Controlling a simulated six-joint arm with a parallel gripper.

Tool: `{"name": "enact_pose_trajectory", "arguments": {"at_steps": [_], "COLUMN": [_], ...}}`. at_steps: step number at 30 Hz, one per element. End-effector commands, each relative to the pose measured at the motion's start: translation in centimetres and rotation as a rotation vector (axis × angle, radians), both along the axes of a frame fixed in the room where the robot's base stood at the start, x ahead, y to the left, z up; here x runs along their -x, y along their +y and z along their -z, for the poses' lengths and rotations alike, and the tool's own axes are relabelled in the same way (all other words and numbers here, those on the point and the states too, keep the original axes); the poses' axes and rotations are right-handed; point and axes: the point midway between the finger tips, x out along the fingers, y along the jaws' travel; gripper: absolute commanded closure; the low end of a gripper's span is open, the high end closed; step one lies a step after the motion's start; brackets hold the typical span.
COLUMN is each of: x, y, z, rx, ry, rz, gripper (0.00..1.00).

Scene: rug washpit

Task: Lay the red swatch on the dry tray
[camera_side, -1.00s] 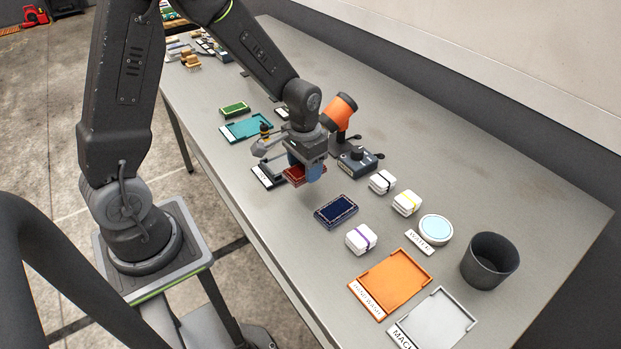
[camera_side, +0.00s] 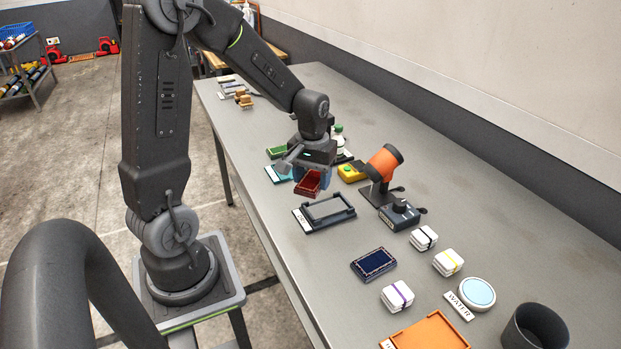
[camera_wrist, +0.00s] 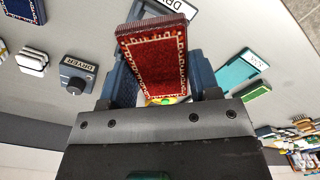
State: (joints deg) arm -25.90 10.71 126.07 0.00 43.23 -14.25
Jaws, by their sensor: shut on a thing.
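The red swatch (camera_side: 308,183), with a pale patterned border, is held in my gripper (camera_side: 312,178) above the table. In the wrist view the swatch (camera_wrist: 155,58) stands out between the two blue fingers, its patterned face showing and looking tilted. My gripper is shut on it. The dry tray (camera_side: 345,217) is a dark-rimmed, grey tray on the table, empty, with a white label at its left. In the side view the swatch appears just behind and above the tray's far edge, apart from it. The tray shows only partly at the top of the wrist view.
An orange dryer (camera_side: 384,160) on a stand and a dark control box (camera_side: 400,216) stand right of the tray. A yellow box (camera_side: 351,173) is behind it. A teal tray (camera_side: 279,176) lies left of the gripper. A navy swatch (camera_side: 374,263) lies in front.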

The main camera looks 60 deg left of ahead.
Motion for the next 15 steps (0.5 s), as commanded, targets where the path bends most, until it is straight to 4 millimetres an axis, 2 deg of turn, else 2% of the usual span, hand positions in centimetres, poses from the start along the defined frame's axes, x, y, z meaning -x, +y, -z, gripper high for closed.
{"name": "enact_pose_trajectory", "arguments": {"at_steps": [15], "x": [-2.0], "y": [0.1], "z": [0.7], "rx": [0.000], "ry": [0.000], "rz": [-1.055], "gripper": [0.67]}}
